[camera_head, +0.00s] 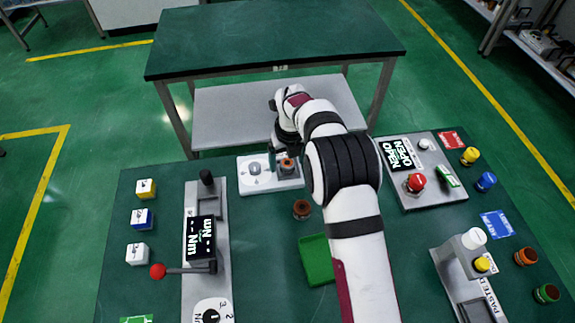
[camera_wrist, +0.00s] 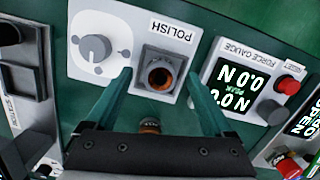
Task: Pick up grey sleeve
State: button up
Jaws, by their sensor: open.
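No part is clearly marked as the grey sleeve. The closest match is a dark grey square sleeve-like holder (camera_wrist: 147,82) on the white POLISH station (camera_wrist: 90,20), with a copper-brown ring (camera_wrist: 160,75) inside it. In the head view the holder (camera_head: 288,172) is partly hidden by my arm. My gripper (camera_wrist: 160,76) is open, with its teal fingers on either side of the holder in the wrist view. Nothing is held between them. Whether the fingers touch the holder cannot be told. In the head view my gripper (camera_head: 281,158) is over the station's right end.
A grey knob (camera_wrist: 95,48) stands left of the holder. A force gauge (camera_wrist: 240,85) is close on the right. A brown cylinder (camera_head: 302,209) stands in front of the station, near a green tray (camera_head: 317,262). A lever with a red ball (camera_head: 158,271) is at left.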

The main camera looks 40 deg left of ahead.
aim_at(292, 164)
grip_shut()
dwell(0.4)
jog(key=shift+r, duration=0.1)
jog(key=shift+r, duration=0.25)
jog(key=r, duration=0.2)
jog(key=d+r, duration=0.1)
jog(key=r, duration=0.1)
jog(key=shift+w, duration=0.2)
jog(key=w+d+r, duration=0.2)
jog(key=d+r, duration=0.4)
jog(key=d, duration=0.4)
jog(key=shift+w+d+r, duration=0.15)
jog(key=shift+w, duration=0.25)
jog(key=c, duration=0.6)
grip_release()
jog(key=shift+c, duration=0.2)
grip_shut()
